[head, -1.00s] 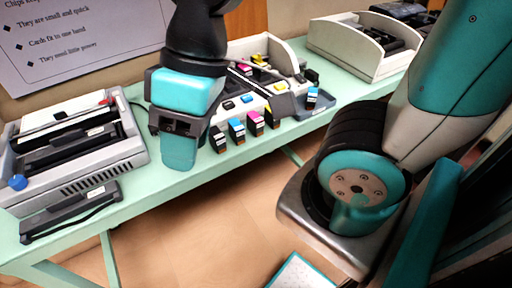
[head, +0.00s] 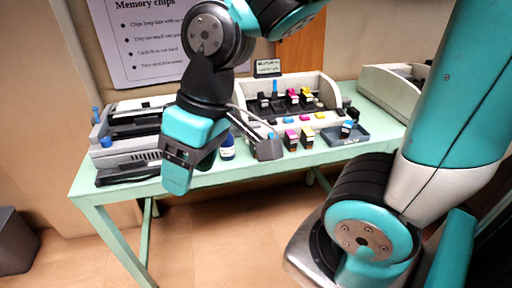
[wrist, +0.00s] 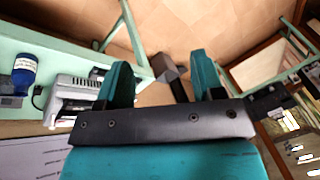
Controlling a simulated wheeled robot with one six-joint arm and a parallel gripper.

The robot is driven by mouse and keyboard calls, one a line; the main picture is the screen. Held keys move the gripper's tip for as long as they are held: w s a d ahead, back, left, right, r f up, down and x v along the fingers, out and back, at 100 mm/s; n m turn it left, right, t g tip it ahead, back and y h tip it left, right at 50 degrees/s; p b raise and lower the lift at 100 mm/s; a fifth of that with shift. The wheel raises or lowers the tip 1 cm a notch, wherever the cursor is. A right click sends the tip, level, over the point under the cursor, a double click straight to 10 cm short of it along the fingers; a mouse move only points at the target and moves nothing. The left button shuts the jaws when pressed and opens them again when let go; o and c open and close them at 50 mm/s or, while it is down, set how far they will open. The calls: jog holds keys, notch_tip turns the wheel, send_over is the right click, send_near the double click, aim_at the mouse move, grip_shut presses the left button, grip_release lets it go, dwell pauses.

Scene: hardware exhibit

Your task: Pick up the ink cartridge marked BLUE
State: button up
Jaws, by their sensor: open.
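The ink cartridges are small, and I cannot read their markings. A blue-topped cartridge (head: 347,128) stands in a shallow dark tray (head: 362,138) at the right of the table. Another blue top (head: 271,135) is mostly hidden behind a grey part. My gripper (head: 188,170) is open and empty, left of the cartridges and near the table's front edge. The wrist view shows its two teal fingers apart (wrist: 158,62), with no cartridge between them.
A pale holder (head: 328,92) with several cartridges stands at the back. A dark blue bottle (head: 227,148) stands just right of my gripper. A grey machine (head: 125,150) is at the left, and a pale bin (head: 385,92) at the right. A grey box (head: 15,240) is on the floor.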

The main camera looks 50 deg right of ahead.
jog(key=w+d+f+m+t+h+p, duration=0.15)
jog(key=w+d+m, duration=0.35)
jog(key=w+d, duration=0.55)
jog(key=m+t+h, duration=0.1)
jog(key=m+h, duration=0.4)
jog(key=m, duration=0.2)
send_near(274, 137)
jog(key=x, duration=0.2)
jog(key=p+x, duration=0.1)
jog(key=x, duration=0.1)
jog(key=shift+w+f, duration=0.3)
jog(key=shift+w, duration=0.15)
jog(key=shift+s+p+x, duration=0.15)
jog(key=shift+p+x, duration=0.3)
jog(key=shift+x, duration=1.05)
jog(key=shift+s+p+x, duration=0.15)
jog(key=shift+p+x, duration=0.3)
jog(key=shift+x, duration=1.1)
jog(key=shift+d, duration=0.15)
jog(key=c, duration=1)
